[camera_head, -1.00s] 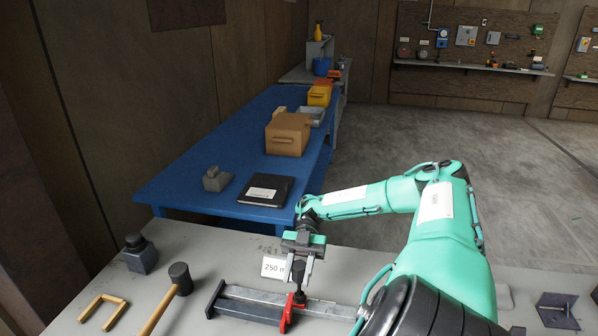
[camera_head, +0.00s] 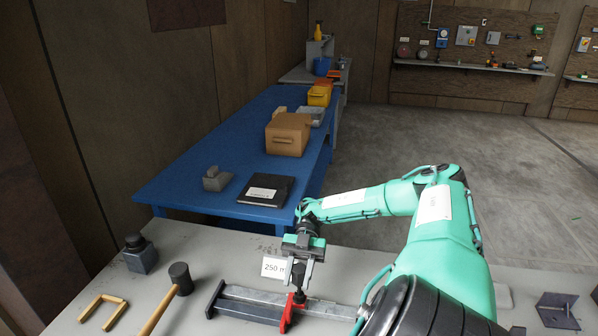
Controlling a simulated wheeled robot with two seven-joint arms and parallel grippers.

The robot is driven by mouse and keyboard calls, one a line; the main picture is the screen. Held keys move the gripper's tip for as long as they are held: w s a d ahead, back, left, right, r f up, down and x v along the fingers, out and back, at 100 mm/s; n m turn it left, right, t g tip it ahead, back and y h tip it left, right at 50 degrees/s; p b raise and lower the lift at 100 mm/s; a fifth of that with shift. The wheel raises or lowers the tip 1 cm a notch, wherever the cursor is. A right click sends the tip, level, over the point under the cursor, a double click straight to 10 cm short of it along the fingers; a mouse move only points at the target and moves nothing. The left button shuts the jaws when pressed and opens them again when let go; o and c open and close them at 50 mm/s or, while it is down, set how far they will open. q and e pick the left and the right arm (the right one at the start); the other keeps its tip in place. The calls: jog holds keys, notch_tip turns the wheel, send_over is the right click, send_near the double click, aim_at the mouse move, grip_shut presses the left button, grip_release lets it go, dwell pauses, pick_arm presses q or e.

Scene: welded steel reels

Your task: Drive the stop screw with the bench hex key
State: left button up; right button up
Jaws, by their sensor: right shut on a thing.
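My right gripper (camera_head: 299,272) points down over the near bench, its fingers shut around a dark upright knob-like handle (camera_head: 298,283). The handle stands just above a red block (camera_head: 288,312) on a grey steel bar (camera_head: 252,298). I cannot tell whether the handle belongs to the hex key or to the red block. The stop screw is not distinguishable. A white tag reading "250" (camera_head: 273,267) shows just left of the fingers. My left gripper is not in view.
The near grey bench (camera_head: 205,255) also holds a mallet (camera_head: 180,278), a yellow U-shaped piece (camera_head: 102,309), a dark block (camera_head: 138,255) and a dark plate (camera_head: 557,311). A blue table (camera_head: 180,190) with a cardboard box (camera_head: 287,135) stands beyond.

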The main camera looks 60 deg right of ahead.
jog(key=shift+s+f, duration=0.1)
jog(key=shift+f, duration=0.05)
jog(key=o, duration=1.5)
jog(key=shift+o, duration=0.4)
jog(key=o, duration=0.4)
